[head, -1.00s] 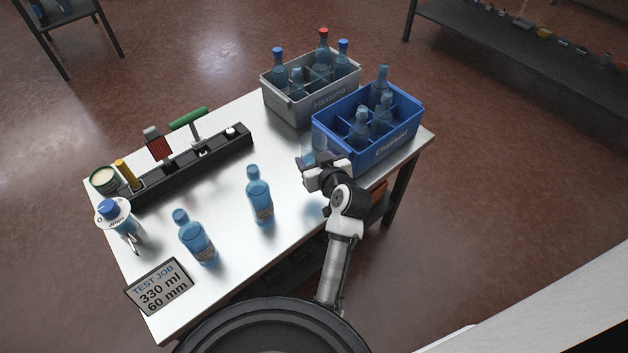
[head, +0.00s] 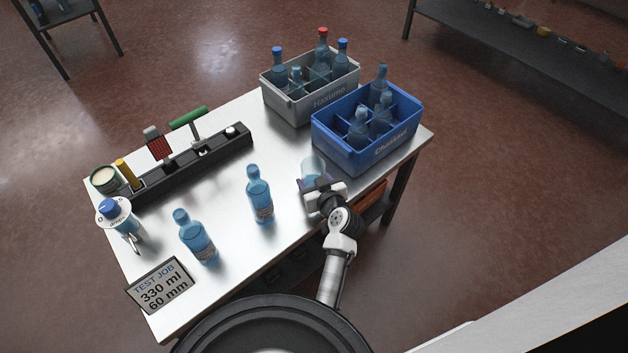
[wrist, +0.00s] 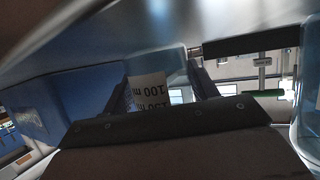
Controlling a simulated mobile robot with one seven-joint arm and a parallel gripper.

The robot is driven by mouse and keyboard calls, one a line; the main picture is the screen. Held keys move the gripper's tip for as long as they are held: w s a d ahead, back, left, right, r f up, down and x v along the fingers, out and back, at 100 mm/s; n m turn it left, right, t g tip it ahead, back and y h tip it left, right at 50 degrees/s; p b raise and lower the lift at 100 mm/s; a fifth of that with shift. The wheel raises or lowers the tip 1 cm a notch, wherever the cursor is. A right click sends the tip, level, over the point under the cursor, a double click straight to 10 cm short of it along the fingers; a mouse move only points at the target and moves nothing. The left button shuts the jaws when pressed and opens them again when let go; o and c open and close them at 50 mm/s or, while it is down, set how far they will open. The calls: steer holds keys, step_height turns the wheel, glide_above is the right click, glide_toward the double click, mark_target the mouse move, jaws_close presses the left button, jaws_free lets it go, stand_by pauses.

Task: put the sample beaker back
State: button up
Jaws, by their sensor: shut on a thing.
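The sample beaker (head: 313,165) is a clear vessel at the right part of the table, in front of the blue crate. My gripper (head: 314,183) is shut on it from the near side.
A blue crate (head: 345,158) and a grey crate (head: 296,113) with bottles stand at the back right. Two blue bottles (head: 259,195) (head: 196,238) stand on the table (head: 220,290). A black rack (head: 195,168) runs along the far left edge.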

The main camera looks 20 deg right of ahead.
steer(key=shift+f, duration=0.2)
steer(key=o, duration=1.2)
steer(key=shift+r, duration=0.1)
steer(key=shift+c, duration=0.2)
steer(key=shift+r, duration=0.15)
steer(key=b+v, duration=0.1)
steer(key=v, duration=1.1)
steer(key=shift+b, duration=0.4)
